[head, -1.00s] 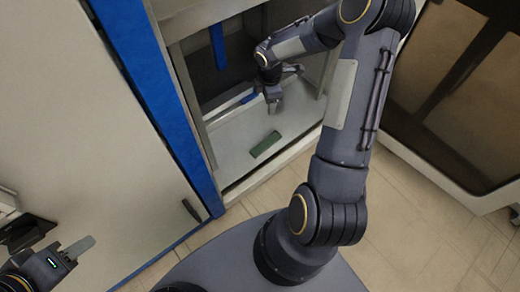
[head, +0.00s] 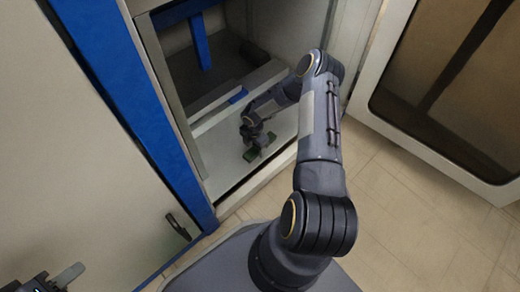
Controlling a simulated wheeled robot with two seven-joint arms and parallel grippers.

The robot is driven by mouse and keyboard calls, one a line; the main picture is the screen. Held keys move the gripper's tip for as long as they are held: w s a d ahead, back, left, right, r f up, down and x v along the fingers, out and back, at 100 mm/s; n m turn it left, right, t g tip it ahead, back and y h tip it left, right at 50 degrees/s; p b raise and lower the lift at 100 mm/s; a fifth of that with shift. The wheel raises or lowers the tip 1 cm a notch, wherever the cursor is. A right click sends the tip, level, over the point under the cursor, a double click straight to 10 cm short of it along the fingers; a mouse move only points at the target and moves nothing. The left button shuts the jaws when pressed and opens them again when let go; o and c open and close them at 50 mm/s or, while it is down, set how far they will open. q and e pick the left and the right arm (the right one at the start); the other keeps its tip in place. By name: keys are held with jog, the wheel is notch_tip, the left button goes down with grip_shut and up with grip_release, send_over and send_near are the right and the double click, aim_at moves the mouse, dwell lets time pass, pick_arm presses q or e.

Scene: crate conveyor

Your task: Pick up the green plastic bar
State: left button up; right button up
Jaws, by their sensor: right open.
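The green plastic bar (head: 252,156) lies on the light floor of the open cabinet compartment, near its front edge. Only small parts of it show, because my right gripper covers most of it. My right gripper (head: 255,151) points down right over the bar with its jaws open. I cannot tell whether its fingers straddle or touch the bar. My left gripper (head: 66,275) is at the bottom left corner, partly cut off by the frame and far from the bar. One pale finger shows, and its jaw opening is not clear.
A blue post (head: 135,110) and a pale panel (head: 80,170) with a dark handle stand left of the compartment. A ledge (head: 235,98) crosses behind the bar. A dark-windowed cabinet (head: 440,90) stands at right. Tiled floor between is clear.

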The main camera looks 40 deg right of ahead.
jog(key=shift+f, duration=0.7)
jog(key=shift+r, duration=0.1)
jog(key=c, duration=1.1)
